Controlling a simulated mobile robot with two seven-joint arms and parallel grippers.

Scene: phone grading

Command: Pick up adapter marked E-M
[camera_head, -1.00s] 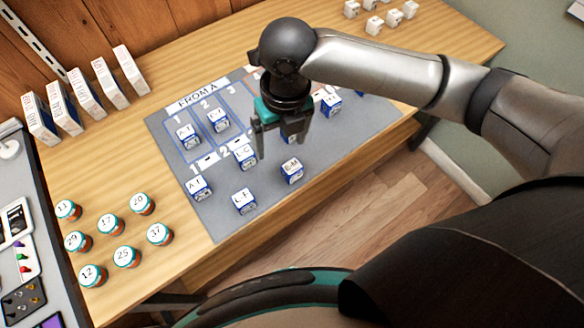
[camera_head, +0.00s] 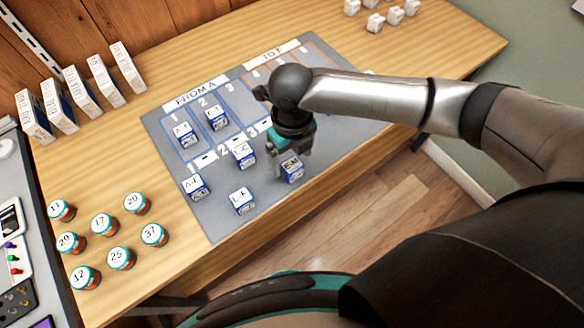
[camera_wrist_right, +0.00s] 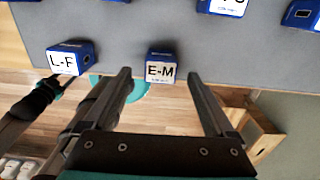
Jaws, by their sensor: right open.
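The adapter marked E-M (camera_head: 291,173) is a small blue and white block standing on the grey mat (camera_head: 225,225) near its front edge. My right gripper (camera_head: 290,156) is right above it in the head view and covers part of its upper side. In the right wrist view the E-M label (camera_wrist_right: 160,71) faces the camera between the two fingers of the open right gripper (camera_wrist_right: 158,76), with visible gaps on both sides. I cannot tell whether the fingers reach down around it.
The L-F adapter (camera_wrist_right: 68,59) stands left of E-M, and the L-C adapter (camera_head: 242,155) stands behind to the left. Several numbered jars (camera_head: 104,225) are at the left. White boxes (camera_head: 88,92) line the back. The table's front edge is close to E-M.

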